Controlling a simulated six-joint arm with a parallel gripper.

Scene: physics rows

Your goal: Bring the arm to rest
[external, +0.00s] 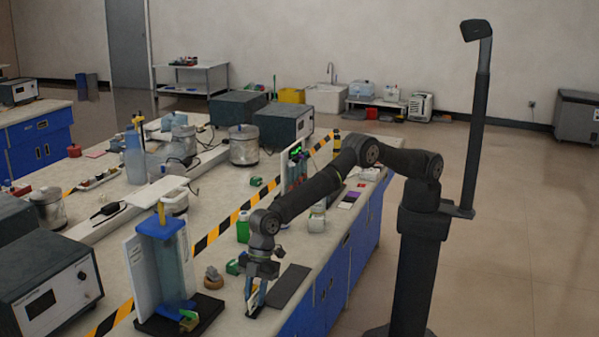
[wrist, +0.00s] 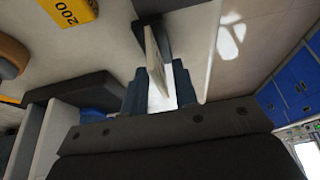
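My gripper (external: 257,288) is at the end of my arm, pointing down low over the front edge of the bench. In the wrist view my gripper (wrist: 160,92) has two dark blue fingers standing apart, so it looks open. A thin pale plate (wrist: 154,58) stands between the fingers, with a bright white patch beside it. Whether a finger touches the plate is not clear. The plate's far end meets a dark block (wrist: 150,8). In the external view a small pale piece (external: 250,291) shows at the fingers, above a small black base (external: 251,309).
A blue-topped stand with a white panel (external: 157,250) is left of my gripper. A dark flat slab (external: 289,288) lies close on the right. A brown round object (external: 213,278) and green containers (external: 243,227) are nearby. Open floor (external: 500,260) lies to the right.

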